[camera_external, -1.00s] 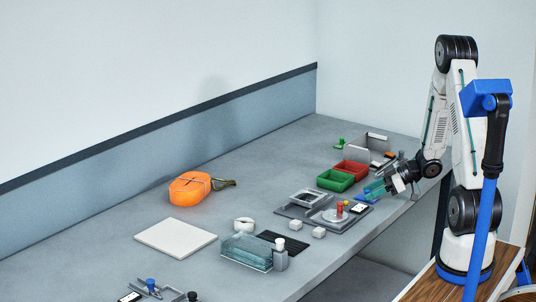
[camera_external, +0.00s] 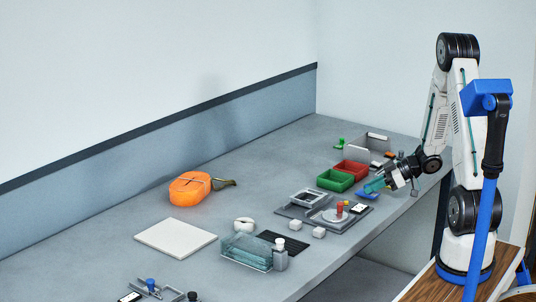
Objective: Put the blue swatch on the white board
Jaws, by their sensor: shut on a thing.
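The blue swatch (camera_external: 366,195) is a small flat blue piece at the right part of the bench, near the front edge. My gripper (camera_external: 373,187) is shut on it, with teal fingers pointing down and left. The swatch looks tilted and close to the bench top; I cannot tell whether it is clear of the surface. The fingers hide part of it. The white board (camera_external: 176,237) lies flat and bare at the left front of the bench, far from my gripper.
Between them stand a grey fixture plate (camera_external: 292,211), small white blocks (camera_external: 319,232), a clear box (camera_external: 246,252), a grey bottle (camera_external: 280,255) and a white tape roll (camera_external: 244,225). Green (camera_external: 335,180) and red (camera_external: 352,168) bins stand behind my gripper.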

